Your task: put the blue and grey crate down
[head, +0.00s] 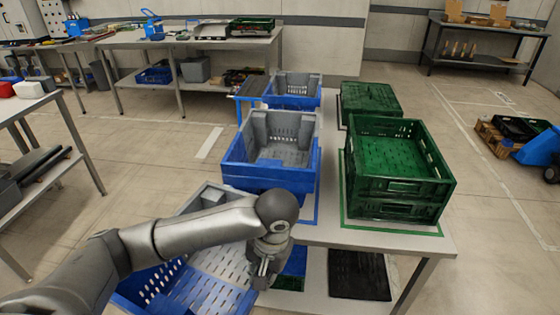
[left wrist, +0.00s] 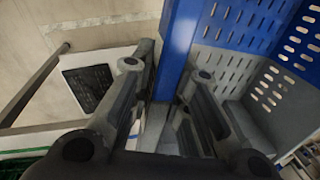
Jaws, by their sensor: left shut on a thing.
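A blue and grey crate (head: 165,288) is at the bottom of the head view, left of the table's near end. It is tilted, and my left arm crosses in front of it. My left gripper (head: 263,276) is shut on its right-hand edge. In the left wrist view, the fingers of my left gripper (left wrist: 168,72) straddle the crate's blue wall (left wrist: 178,45), with the grey slotted inside to the right. The crate looks empty where it shows. My right gripper is not in view.
On the table (head: 352,236), blue and grey crates (head: 265,178) stand stacked beside green crates (head: 400,190). Another blue and grey crate (head: 293,100) and a green crate (head: 370,98) stand behind. A black crate (head: 358,275) lies on the lower shelf.

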